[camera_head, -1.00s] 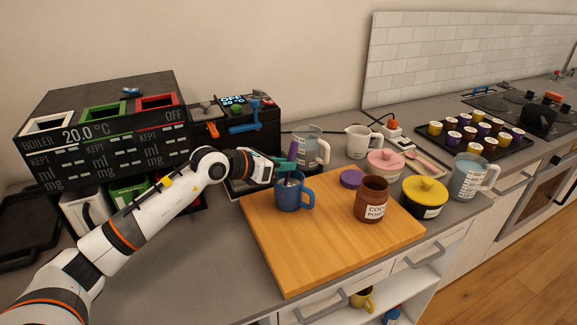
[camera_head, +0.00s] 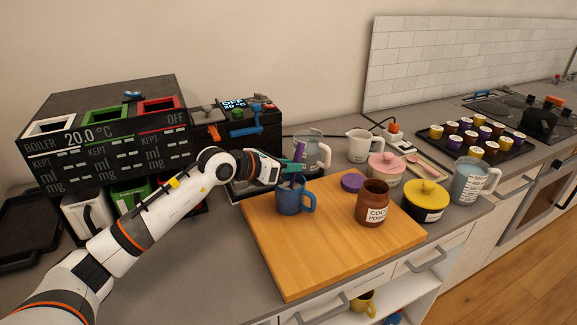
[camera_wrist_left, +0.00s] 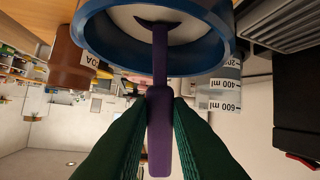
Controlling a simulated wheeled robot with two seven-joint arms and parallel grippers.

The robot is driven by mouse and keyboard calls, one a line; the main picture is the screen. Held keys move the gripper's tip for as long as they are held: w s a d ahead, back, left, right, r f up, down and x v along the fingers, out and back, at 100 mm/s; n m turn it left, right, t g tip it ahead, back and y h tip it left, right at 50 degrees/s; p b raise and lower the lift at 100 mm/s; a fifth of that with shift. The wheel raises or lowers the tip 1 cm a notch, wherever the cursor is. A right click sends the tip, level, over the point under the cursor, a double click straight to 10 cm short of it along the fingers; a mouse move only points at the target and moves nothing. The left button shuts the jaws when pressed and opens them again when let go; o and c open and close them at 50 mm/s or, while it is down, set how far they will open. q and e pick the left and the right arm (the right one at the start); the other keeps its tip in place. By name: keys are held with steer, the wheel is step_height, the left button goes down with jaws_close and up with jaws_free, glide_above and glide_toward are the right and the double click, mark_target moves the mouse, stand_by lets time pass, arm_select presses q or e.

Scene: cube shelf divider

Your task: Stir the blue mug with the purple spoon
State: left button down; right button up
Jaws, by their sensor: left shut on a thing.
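The blue mug (camera_head: 291,197) stands upright on the wooden board (camera_head: 330,245), near its back left part, with its handle to the right. My left gripper (camera_head: 294,169) is just above the mug, its green fingers shut on the purple spoon (camera_head: 299,152). In the left wrist view the spoon (camera_wrist_left: 160,110) is between the two green fingers (camera_wrist_left: 160,130). Its far end reaches inside the rim of the blue mug (camera_wrist_left: 92,40), over pale contents. I cannot tell whether the spoon touches the mug wall. My right gripper is not in view.
A brown cocoa jar (camera_head: 373,203) stands on the board with a purple lid (camera_head: 352,183) behind it. A yellow-lidded pot (camera_head: 426,198), a pink pot (camera_head: 387,167) and jugs stand to the right. The boiler machine (camera_head: 110,130) is behind my left arm. The board's front is clear.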

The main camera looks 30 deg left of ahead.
arm_select(q)
steer(key=shift+w+d+r+p, duration=0.1)
steer(key=shift+w+r+p, duration=0.6)
steer(key=shift+r, duration=0.65)
steer(key=shift+w+d+r+p, duration=0.1)
steer(key=shift+w+r+p, duration=0.3)
steer(key=shift+r+p, duration=0.75)
steer(key=shift+w+d+r+p, duration=0.1)
steer(key=shift+w+r+p, duration=0.5)
steer(key=shift+r, duration=0.9)
steer(key=shift+s+r, duration=0.1)
steer(key=shift+r+p, duration=1.7)
steer(key=shift+r, duration=0.75)
steer(key=shift+f, duration=0.1)
